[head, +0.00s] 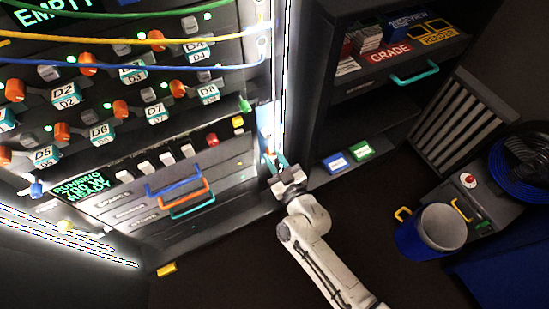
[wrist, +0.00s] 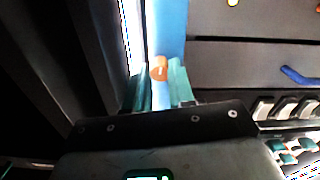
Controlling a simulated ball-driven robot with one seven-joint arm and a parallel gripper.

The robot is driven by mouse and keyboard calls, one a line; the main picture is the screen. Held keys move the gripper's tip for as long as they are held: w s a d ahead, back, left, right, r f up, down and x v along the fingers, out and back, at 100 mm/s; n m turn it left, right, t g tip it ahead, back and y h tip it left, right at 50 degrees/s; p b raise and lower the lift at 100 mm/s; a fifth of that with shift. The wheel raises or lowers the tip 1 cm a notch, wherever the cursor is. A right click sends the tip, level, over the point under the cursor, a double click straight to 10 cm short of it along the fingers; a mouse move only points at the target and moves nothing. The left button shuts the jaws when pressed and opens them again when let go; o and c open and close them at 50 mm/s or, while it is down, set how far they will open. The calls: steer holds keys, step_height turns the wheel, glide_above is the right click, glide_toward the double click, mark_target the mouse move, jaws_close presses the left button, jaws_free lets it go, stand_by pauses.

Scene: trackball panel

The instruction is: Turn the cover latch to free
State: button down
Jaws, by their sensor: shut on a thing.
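An orange latch (wrist: 158,68) shows in the wrist view, between the teal fingertips of my gripper (wrist: 158,82). It lies against a tall narrow blue cover strip (wrist: 170,30). In the head view my gripper (head: 274,163) reaches to the lower end of the blue cover strip (head: 264,118), at the right edge of the lit panel. My gripper is shut on the orange latch; the fingers hide part of it. The latch's exact angle is hard to tell.
Left of my gripper in the head view are drawers with blue, orange and teal handles (head: 190,204). A dark shelf (head: 340,185) with blue and green labelled blocks stands close on the right. A bucket (head: 440,228) stands further right. Dark floor (head: 225,265) in front is mostly clear.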

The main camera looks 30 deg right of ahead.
steer(key=m, duration=0.4)
steer(key=m+b, duration=0.1)
steer(key=m, duration=0.3)
steer(key=shift+m, duration=0.3)
steer(key=m+b, duration=0.1)
steer(key=m, duration=0.3)
steer(key=shift+m, duration=2.1)
steer(key=c, duration=1)
jaws_free()
steer(key=shift+o, duration=0.2)
steer(key=s+b, duration=0.1)
steer(key=s, duration=0.9)
steer(key=shift+s, duration=0.4)
